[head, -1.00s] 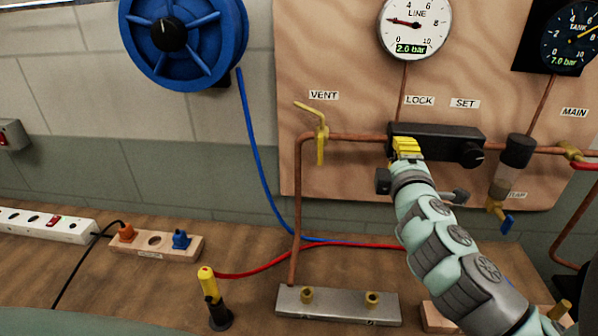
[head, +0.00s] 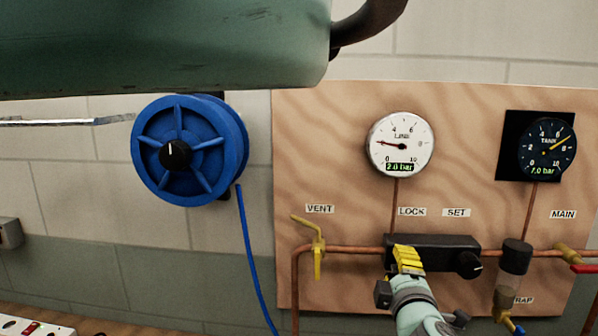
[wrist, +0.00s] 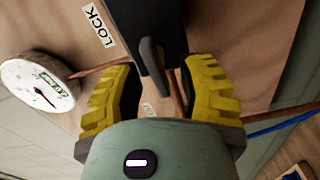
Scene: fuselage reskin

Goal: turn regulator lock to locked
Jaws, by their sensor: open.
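The regulator (head: 440,246) is a black block on the plywood panel, below the LOCK label (head: 411,211) and the SET label. Its round knob (head: 468,264) is at its right end. In the head view my gripper (head: 407,256) is in front of the block's left end and hides the lock there. In the wrist view the lock, a dark grey lever (wrist: 151,66), stands out from the black block between my open yellow fingers. The fingers are on either side of it, with gaps visible. I cannot tell its marked position.
A yellow vent lever (head: 317,262) is left of the regulator. A dark filter bowl (head: 516,256) and the red-handled main valve (head: 583,268) are to its right. The line gauge (head: 400,144) above reads 2.0 bar. A blue hose reel (head: 190,150) hangs at left.

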